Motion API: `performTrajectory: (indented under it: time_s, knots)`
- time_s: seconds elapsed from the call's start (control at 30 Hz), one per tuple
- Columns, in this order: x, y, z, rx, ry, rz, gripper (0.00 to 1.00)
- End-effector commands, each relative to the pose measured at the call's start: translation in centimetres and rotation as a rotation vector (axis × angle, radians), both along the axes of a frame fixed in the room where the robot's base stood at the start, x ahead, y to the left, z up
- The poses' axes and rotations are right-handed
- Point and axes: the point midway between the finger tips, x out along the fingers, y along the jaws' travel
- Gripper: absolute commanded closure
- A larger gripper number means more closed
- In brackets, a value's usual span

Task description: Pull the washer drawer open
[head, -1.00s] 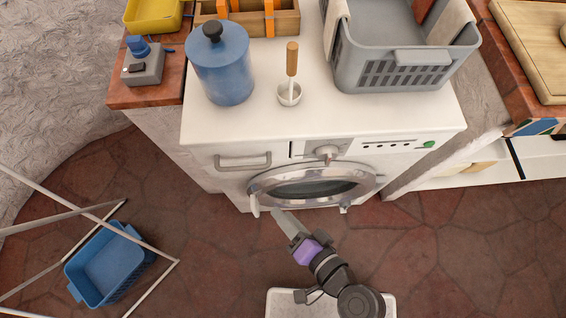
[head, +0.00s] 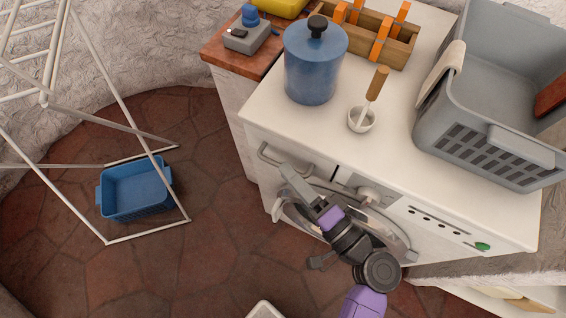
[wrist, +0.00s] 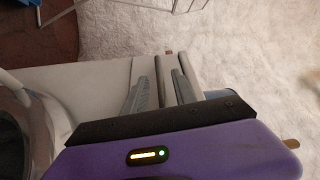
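The washer (head: 440,205) is a white front-loader. Its drawer front (head: 312,161) is at the upper left of its face, with a grey bar handle (head: 268,157). The drawer looks flush with the washer face. My gripper (head: 286,172) is in front of the drawer, its fingertips overlapping the handle in the head view. In the wrist view my gripper (wrist: 157,88) has its two grey fingers apart. A grey bar, apparently the handle (wrist: 160,78), shows between them; whether they touch it is unclear. My arm covers part of the round door (head: 395,232).
On the washer top stand a blue canister (head: 312,75), a small white cup (head: 361,119), a wooden caddy (head: 400,50) and a grey basket (head: 495,140). A white drying rack (head: 125,92) and blue tub (head: 135,190) stand left.

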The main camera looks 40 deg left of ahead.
Motion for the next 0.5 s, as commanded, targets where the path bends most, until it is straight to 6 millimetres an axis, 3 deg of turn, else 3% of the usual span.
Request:
performTrajectory:
  time_s: [0.2,0.5]
  knots:
    - [0.4,2.6,0.2,-0.001,-0.001,0.002,0.67]
    - [0.5,3.2,0.2,-0.002,0.0,-0.001,0.67]
